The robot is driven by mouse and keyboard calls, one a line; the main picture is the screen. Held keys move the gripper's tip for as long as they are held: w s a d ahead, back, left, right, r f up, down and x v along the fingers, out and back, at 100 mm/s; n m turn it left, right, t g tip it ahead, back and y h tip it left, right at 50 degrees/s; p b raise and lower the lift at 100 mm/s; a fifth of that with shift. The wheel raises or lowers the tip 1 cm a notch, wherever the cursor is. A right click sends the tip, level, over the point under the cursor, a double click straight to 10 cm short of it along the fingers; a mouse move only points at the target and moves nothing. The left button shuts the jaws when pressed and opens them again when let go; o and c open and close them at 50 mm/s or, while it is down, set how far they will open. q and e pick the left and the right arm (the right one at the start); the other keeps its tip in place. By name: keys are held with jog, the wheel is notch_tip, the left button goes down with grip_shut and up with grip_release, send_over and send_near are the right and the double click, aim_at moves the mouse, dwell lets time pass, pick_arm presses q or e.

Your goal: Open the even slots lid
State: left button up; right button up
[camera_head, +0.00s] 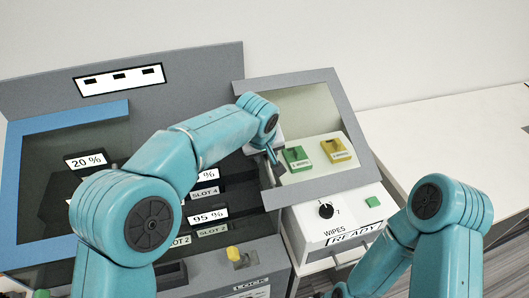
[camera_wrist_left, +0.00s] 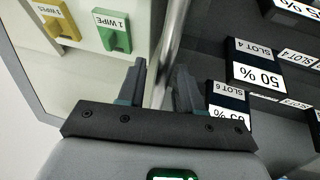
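A grey-framed clear panel (camera_head: 363,178), which looks like the even slots lid, stands at the right of the headset cabinet, overlapping the wipes unit in the head view. Beside its left edge, the slot 4 and slot 2 labels (camera_head: 213,231) show uncovered. I cannot tell its exact angle. My left gripper (camera_head: 271,160) is at this left edge. In the left wrist view the fingers (camera_wrist_left: 162,88) stand apart on either side of a shiny bar-like edge (camera_wrist_left: 173,40). Whether they press on it is unclear. My right arm comes in at lower right; its gripper is not visible.
A blue-framed lid (camera_head: 22,165) covers the cabinet's left part. The wipes unit (camera_head: 318,237) has a knob, a green button and green and yellow pieces seen through the panel. A yellow switch (camera_head: 233,253) is at the front. The white counter at right (camera_head: 445,130) is clear.

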pick_arm(q)
jog(key=v, duration=1.6)
jog(key=shift+r, duration=0.1)
